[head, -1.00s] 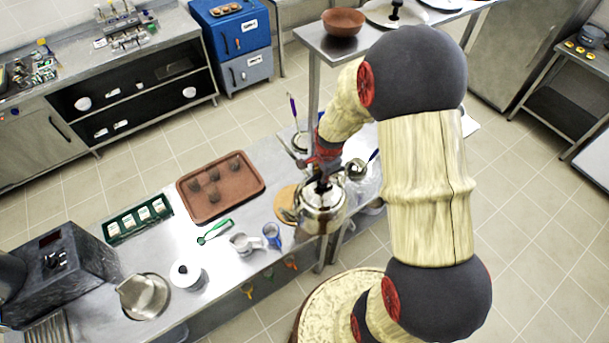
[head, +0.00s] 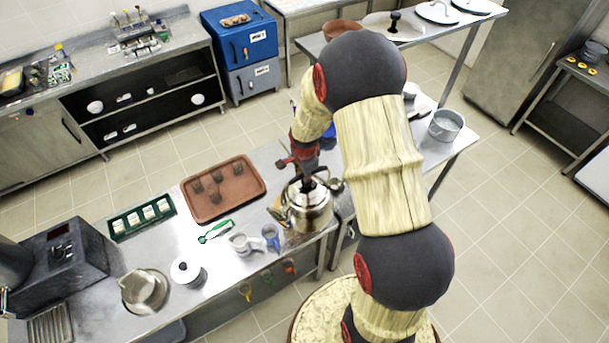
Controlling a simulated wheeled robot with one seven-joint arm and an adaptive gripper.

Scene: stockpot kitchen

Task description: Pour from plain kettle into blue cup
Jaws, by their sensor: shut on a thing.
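The plain kettle (head: 308,212) is a shiny steel pot near the front right edge of the steel table. My gripper (head: 308,180) is above it, shut on its top handle. The kettle looks upright; whether its base touches the table I cannot tell. The blue cup (head: 271,236) stands upright on the table just left of the kettle, a small gap apart. My arm hides part of the table behind the kettle.
A steel jug (head: 240,244) stands left of the blue cup, with a green-handled tool (head: 216,231) behind it. A brown tray (head: 225,190) with several dark cups lies farther back.

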